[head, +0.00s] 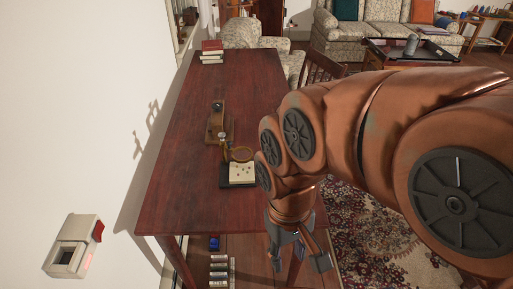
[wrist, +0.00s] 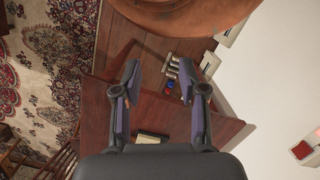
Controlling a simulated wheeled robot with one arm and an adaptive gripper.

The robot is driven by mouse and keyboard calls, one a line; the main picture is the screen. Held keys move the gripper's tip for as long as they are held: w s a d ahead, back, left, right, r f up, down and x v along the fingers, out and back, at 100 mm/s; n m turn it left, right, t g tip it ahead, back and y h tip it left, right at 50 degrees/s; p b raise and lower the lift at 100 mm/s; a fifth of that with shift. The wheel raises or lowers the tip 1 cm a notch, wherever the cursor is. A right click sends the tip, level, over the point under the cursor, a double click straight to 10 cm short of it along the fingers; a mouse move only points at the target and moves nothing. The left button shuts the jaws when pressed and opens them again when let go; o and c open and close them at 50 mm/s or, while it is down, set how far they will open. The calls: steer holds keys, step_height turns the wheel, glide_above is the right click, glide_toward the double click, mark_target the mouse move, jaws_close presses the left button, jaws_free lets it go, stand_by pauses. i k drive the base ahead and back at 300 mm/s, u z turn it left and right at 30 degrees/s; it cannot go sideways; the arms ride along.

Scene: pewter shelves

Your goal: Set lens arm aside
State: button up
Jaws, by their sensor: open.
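The lens arm (head: 241,154) is a round ring-shaped lens on a stand with a wooden base (head: 229,131), on the dark red table. The ring hangs over or rests by a pale spotted card (head: 242,172) on a dark board; I cannot tell which. My gripper (head: 299,262) is open and empty, pointing down off the table's near right corner, apart from the lens arm. Its two fingers spread wide in the wrist view (wrist: 159,80). There a pale flat thing (wrist: 152,135) shows partly behind the gripper body; the lens cannot be made out.
The table (head: 180,180) has clear wood around the stand. Books (head: 212,51) are stacked at its far end. Several cylinders (head: 219,268) and a blue item (head: 214,243) lie below the near edge. A wall device (head: 73,246) is at left; a chair (head: 322,67) is at right.

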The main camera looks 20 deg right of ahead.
mark_target(227, 146)
steer(key=u, duration=0.25)
steer(key=k, duration=0.6)
steer(key=u, duration=1.05)
steer(key=i, duration=1.1)
steer(key=z, duration=0.8)
